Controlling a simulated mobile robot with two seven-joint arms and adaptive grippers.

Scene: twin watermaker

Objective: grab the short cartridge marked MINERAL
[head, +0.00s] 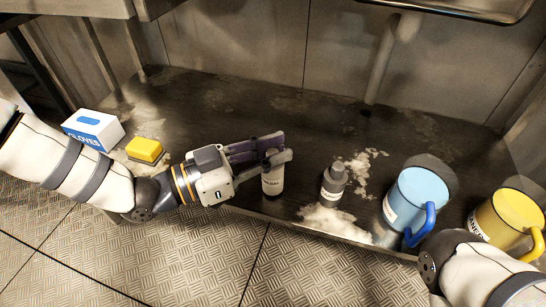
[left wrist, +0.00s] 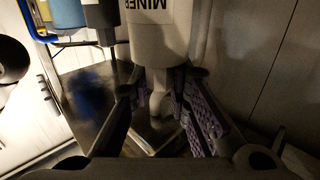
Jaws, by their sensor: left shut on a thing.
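The white cartridge (head: 272,182) stands on the dark shelf in the head view, near its front edge. In the left wrist view the cartridge (left wrist: 158,40) shows large, with the cut-off letters "MINER" on its body. My left gripper (head: 275,155) reaches in from the left and is shut on the cartridge's narrow upper part. In the left wrist view my left gripper's purple-padded fingers (left wrist: 168,105) lie on both sides of that narrow part. The fingers hide the cartridge's top in the head view. My right gripper is out of view; only part of my right arm shows at lower right.
A grey-topped bottle (head: 333,185) stands right of the cartridge. Beyond it are a blue jug (head: 420,188) and a yellow jug (head: 505,215). A gloves box (head: 93,130) and yellow block (head: 145,150) lie left. The dark shelf (head: 230,110) is clear behind.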

